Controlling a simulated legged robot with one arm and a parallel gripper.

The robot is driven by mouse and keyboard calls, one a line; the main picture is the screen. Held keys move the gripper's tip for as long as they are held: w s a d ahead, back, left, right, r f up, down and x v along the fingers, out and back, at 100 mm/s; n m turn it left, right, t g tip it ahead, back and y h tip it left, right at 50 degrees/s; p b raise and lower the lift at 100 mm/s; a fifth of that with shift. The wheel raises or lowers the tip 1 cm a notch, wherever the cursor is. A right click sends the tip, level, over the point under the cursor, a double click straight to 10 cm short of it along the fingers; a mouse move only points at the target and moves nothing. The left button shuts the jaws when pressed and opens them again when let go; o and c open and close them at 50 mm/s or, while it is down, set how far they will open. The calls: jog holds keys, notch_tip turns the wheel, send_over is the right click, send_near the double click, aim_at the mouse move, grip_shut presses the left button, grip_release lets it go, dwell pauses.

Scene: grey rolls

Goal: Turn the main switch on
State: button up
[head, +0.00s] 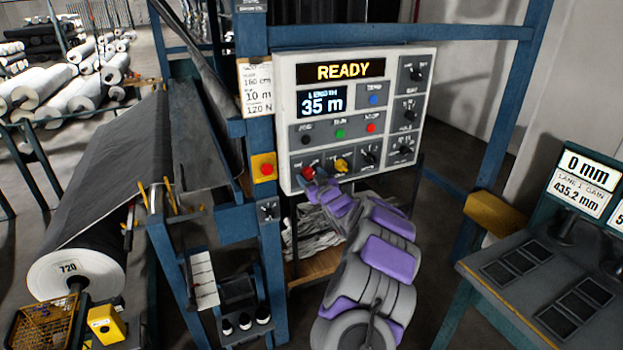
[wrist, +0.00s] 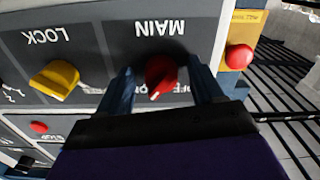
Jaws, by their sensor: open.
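The main switch is a red rotary knob (wrist: 162,76) under the upside-down label MAIN in the wrist view. It has a white pointer mark; part of the lettering beside it is hidden by my gripper. In the head view the red knob (head: 308,172) sits at the lower left of the white control panel (head: 287,110). My gripper (wrist: 160,90) is open, with one finger on each side of the red knob. I cannot tell whether the fingers touch it. The panel's display (head: 343,71) reads READY, and the length display (head: 321,101) reads 35 m.
A yellow LOCK knob (wrist: 55,79) is close beside the main switch. A red button on a yellow box (head: 264,168) is on the blue post to the left. A console (head: 545,270) stands at the right. A large dark roll (head: 85,215) lies at the left.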

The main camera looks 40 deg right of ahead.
jog(key=shift+c, duration=0.3)
jog(key=c, duration=1)
jog(key=shift+r+p, duration=0.15)
jog(key=shift+p, duration=0.4)
jog(key=shift+r+m+p, duration=0.1)
jog(key=shift+m+p, duration=0.5)
jog(key=shift+p, duration=0.3)
jog(key=shift+m+p, duration=0.3)
jog(key=shift+p, duration=0.15)
jog(key=o, duration=1.1)
jog(key=shift+f, duration=0.2)
jog(key=shift+c, duration=0.2)
